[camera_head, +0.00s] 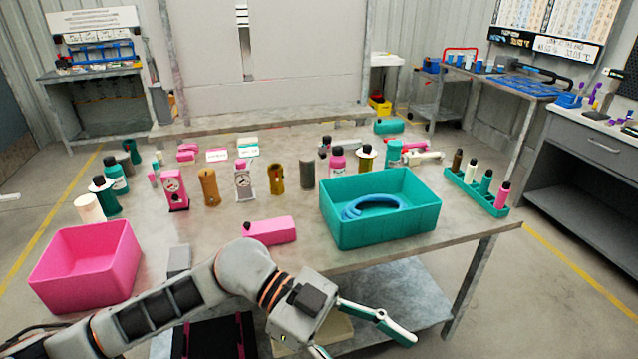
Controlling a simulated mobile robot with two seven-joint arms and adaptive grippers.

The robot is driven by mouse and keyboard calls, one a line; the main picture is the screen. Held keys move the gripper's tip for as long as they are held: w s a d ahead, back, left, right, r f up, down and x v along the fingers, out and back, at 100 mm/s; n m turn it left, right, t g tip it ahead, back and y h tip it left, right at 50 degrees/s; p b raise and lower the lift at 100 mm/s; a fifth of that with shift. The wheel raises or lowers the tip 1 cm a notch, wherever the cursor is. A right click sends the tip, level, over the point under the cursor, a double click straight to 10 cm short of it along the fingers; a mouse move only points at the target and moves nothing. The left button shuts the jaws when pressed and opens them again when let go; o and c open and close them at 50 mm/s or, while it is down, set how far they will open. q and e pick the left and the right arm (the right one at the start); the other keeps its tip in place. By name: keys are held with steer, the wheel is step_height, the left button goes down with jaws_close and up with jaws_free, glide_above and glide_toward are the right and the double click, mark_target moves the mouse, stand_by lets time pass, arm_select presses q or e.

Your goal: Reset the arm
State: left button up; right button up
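My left arm (180,302) comes in from the lower left and reaches across the table's front edge. My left gripper (362,343) is at the bottom centre, in front of the table and below the teal bin. One finger points right and the other is partly cut off by the bottom edge. The fingers are spread apart, with nothing seen between them. My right arm and gripper are not in view.
A pink bin (88,268) stands at the table's left front. A teal bin (385,225) holding a blue ring (372,206) stands right of centre. A pink block (270,230) lies just behind my arm. Bottles and pump parts fill the table's back half.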

arm_select(q)
steer(key=w+r+n+t+h, duration=0.5)
steer(key=w+r+t+h, duration=0.2)
steer(key=t+h, duration=0.15)
steer(key=w+a+f+n+t+y, duration=0.85)
steer(key=a+f+n+t, duration=0.3)
steer(key=t, duration=0.35)
steer(key=s+a+f+n+g+y, duration=0.1)
steer(key=a+f+n+y, duration=0.15)
steer(key=a+f, duration=0.35)
steer(key=s+a+f+n+y, duration=0.1)
steer(key=a+f+y, duration=0.25)
steer(key=f, duration=0.45)
steer(key=s+a+f+g+y, duration=0.2)
steer(key=s+a+f, duration=0.2)
steer(key=f, duration=0.3)
steer(key=s+a+f+g+y, duration=0.2)
steer(key=s+a+f, duration=0.2)
steer(key=s+f, duration=0.3)
steer(key=shift+a+f+g, duration=0.25)
steer(key=shift+f+g, duration=0.05)
steer(key=shift+g, duration=0.05)
